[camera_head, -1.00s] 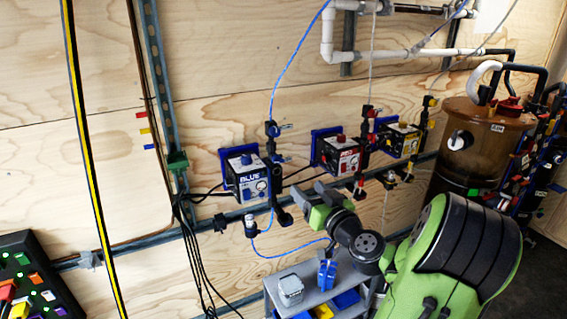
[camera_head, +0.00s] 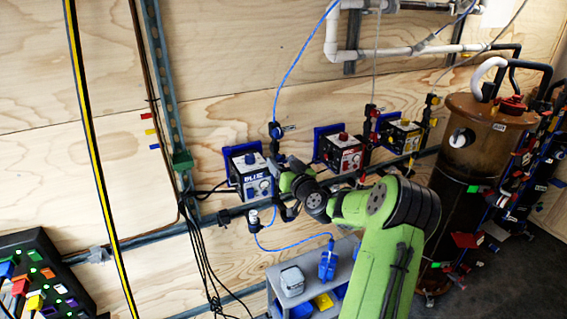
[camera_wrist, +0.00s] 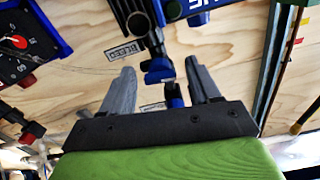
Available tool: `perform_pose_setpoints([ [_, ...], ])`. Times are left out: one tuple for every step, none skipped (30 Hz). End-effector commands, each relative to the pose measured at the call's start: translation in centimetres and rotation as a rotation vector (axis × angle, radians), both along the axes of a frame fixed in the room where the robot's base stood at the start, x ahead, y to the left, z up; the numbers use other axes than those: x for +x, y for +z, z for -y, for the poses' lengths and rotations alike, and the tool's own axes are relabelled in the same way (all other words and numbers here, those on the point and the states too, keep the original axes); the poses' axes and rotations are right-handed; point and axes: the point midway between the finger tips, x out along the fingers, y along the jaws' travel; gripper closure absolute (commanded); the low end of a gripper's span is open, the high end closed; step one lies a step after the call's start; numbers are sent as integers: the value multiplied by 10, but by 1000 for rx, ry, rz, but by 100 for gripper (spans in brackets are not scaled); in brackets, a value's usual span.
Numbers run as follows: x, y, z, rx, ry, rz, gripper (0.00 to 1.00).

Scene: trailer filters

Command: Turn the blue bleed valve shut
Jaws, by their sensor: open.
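The blue bleed valve (camera_head: 288,127) sits on a black upright pipe to the upper right of the box marked BLUE (camera_head: 243,178). In the wrist view, which is upside down, its blue handle (camera_wrist: 159,72) shows near a BLEED label (camera_wrist: 123,52). My gripper (camera_wrist: 160,82) is open, its two grey fingers pointing toward the wall. The handle appears in the gap between the fingers; I see no contact and cannot tell the depth left. In the head view my gripper (camera_head: 280,165) is just right of the BLUE box, partly hidden by my wrist.
A red box (camera_head: 340,153) and a yellow box (camera_head: 401,137) with similar fittings hang to the right. A grey cart (camera_head: 312,295) stands below. Black cables (camera_head: 205,250) hang left of the BLUE box. A brown tank (camera_head: 470,150) stands at right.

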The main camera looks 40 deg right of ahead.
Motion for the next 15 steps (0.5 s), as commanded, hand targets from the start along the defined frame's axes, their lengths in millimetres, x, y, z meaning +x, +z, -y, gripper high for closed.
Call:
perform_pose_setpoints([
  [0, 0, 0, 0, 0, 0, 38],
  [0, 0, 0, 0, 0, 0, 43],
  [0, 0, 0, 0, 0, 0, 49],
  [0, 0, 0, -1, 0, 0, 54],
  [0, 0, 0, -1, 0, 0, 58],
  [0, 0, 0, -1, 0, 0, 65],
  [-1, 0, 0, -1, 0, 0, 69],
  [-1, 0, 0, -1, 0, 0, 74],
  [-1, 0, 0, -1, 0, 0, 80],
  [-1, 0, 0, -1, 0, 0, 84],
  [-1, 0, 0, -1, 0, 0, 89],
  [-1, 0, 0, -1, 0, 0, 95],
  [-1, 0, 0, 0, 0, 0, 95],
  [-1, 0, 0, 5, 0, 1, 95],
  [0, 0, 0, 19, 0, 6, 95],
])
